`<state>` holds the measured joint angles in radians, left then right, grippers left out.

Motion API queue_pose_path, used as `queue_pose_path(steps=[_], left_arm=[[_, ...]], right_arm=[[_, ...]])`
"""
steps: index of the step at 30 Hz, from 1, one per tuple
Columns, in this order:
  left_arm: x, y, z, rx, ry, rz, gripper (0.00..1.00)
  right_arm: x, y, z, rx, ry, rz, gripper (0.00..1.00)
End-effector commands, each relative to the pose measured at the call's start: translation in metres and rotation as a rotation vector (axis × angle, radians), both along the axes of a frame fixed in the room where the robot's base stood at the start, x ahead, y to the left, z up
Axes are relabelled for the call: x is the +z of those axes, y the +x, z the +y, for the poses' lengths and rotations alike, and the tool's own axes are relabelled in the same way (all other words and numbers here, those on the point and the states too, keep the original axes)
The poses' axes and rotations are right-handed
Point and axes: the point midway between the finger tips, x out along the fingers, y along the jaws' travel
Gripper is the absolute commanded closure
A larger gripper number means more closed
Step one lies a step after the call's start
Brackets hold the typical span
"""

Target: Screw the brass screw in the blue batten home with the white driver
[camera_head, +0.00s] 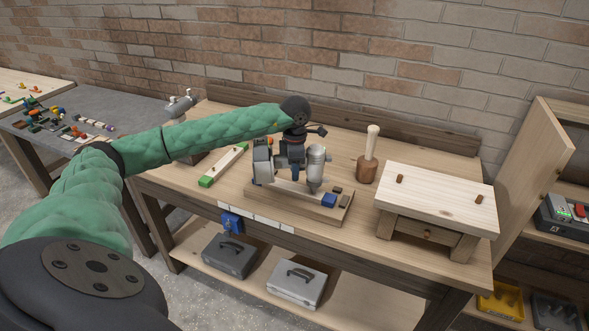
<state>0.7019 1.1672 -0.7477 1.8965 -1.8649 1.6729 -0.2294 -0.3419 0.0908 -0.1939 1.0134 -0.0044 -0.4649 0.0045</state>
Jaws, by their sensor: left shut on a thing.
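My left gripper (291,184) points down over a wooden board (284,207) on the workbench. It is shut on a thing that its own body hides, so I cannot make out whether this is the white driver. A small blue block (329,200) sits on the right part of the board, just right of the gripper. It may be the blue batten or part of it. The brass screw cannot be made out. My right gripper is not in view.
A pale bar with a green end (206,181) lies left of the board. A wooden mallet (368,167) stands behind it to the right. A small wooden stand (437,192) fills the bench's right end. Grey cases (297,285) lie on the lower shelf.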

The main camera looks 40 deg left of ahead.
Motion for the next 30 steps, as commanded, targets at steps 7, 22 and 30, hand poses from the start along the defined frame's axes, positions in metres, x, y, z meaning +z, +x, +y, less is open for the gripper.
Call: queue_pose_path(steps=[7, 22, 30], left_arm=[[-0.001, -0.001, 0.0, -0.001, 0.001, 0.002, 1.0], [0.021, 0.0, 0.0, -0.001, 0.001, -0.001, 1.0], [0.032, 0.0, 0.004, 0.0, 0.0, 0.0, 1.0]], right_arm=[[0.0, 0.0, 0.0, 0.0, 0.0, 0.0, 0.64], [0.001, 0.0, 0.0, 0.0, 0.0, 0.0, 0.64], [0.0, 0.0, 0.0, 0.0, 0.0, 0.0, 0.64]])
